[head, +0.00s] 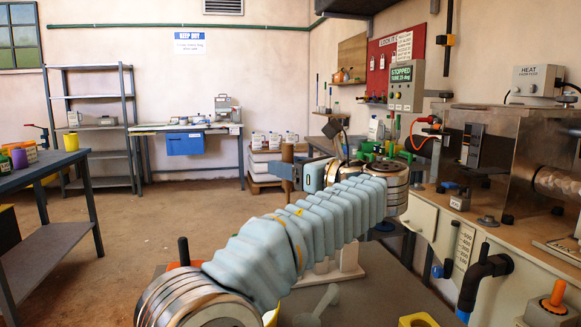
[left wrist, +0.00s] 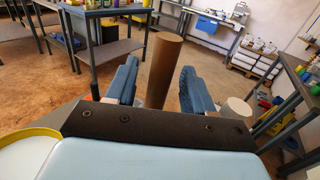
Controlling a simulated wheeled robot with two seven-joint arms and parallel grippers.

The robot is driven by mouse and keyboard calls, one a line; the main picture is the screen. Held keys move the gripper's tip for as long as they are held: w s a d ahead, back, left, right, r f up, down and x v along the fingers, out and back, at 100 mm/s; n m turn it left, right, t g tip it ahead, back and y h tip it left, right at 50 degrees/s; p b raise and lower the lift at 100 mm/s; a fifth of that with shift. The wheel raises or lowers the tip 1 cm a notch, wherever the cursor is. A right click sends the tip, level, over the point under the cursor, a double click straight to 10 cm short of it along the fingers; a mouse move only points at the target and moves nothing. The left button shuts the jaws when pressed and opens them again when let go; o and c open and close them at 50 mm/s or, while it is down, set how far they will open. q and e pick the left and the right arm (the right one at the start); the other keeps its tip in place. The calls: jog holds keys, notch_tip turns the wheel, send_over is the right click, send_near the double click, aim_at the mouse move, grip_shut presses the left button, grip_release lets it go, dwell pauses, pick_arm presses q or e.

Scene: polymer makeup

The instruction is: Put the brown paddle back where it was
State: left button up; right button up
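A brown, round-sided piece (head: 287,153) shows at my left gripper in the head view. I take it for the brown paddle, or its handle. In the left wrist view this brown cylinder (left wrist: 160,75) stands nearly upright, tilted slightly, between the two blue fingers. My left gripper (head: 297,173) has its fingers spread, with visible gaps beside the cylinder in the left wrist view (left wrist: 160,88). It looks open around or just behind the cylinder, not clamped. The cylinder's lower end is hidden by the gripper body. My right gripper is not in view.
A bench with a metal machine (head: 485,140) stands at the right. A grey shelf (head: 95,125) and a workbench (head: 190,127) stand at the back wall. A dark table (head: 45,175) is at the left. The floor (head: 180,220) between is clear.

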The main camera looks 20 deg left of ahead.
pick_arm(q)
jog(key=shift+r, duration=0.1)
jog(key=v, duration=1.2)
dwell(0.9)
